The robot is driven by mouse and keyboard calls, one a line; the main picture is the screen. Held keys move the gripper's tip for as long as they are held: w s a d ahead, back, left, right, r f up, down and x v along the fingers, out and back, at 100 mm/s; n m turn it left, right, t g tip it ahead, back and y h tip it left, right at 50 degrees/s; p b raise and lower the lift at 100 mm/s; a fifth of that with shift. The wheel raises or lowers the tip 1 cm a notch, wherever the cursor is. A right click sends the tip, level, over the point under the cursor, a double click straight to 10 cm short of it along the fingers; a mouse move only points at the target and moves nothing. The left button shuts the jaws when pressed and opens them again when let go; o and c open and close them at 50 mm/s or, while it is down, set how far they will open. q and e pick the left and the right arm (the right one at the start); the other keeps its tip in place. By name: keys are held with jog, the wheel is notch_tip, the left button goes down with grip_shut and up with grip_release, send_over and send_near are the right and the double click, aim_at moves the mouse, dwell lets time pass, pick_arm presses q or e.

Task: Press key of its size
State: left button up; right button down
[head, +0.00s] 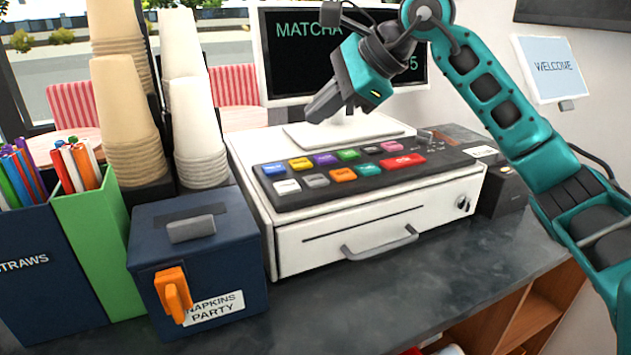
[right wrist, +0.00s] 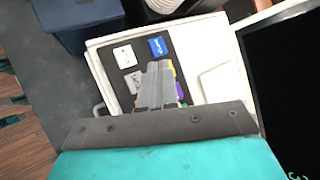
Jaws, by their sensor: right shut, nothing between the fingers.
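The key panel (head: 330,185) lies on top of the white cash register (head: 290,245). Its back row includes a blue key (head: 273,169), yellow key (head: 300,164), purple key (head: 325,159), green key (head: 348,155) and pink key (head: 391,147). Its front row has a white key (head: 287,187), grey key (head: 316,180), orange key (head: 343,175), teal key (head: 370,169) and wide red key (head: 403,161). The screen (head: 300,60) reads "MATCHA" and a partly hidden "5". My right gripper (head: 318,110) is shut and empty above the panel, hiding some keys in the wrist view (right wrist: 156,85). My left gripper is out of view.
Cup stacks (head: 130,125) stand left of the register. A blue napkin box (head: 235,250) and straw holders (head: 95,245) are at front left. A dark card device (head: 505,190) sits at the register's right. The counter front (head: 400,290) is clear.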

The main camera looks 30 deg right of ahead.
jog(key=b, duration=0.6)
send_over(321, 181)
notch_tip(321, 181, down, 7)
jog(key=shift+w+f, duration=0.1)
jog(key=shift+f, duration=0.5)
dwell(0.9)
jog(key=shift+f+b, duration=0.4)
jog(key=shift+b, duration=0.1)
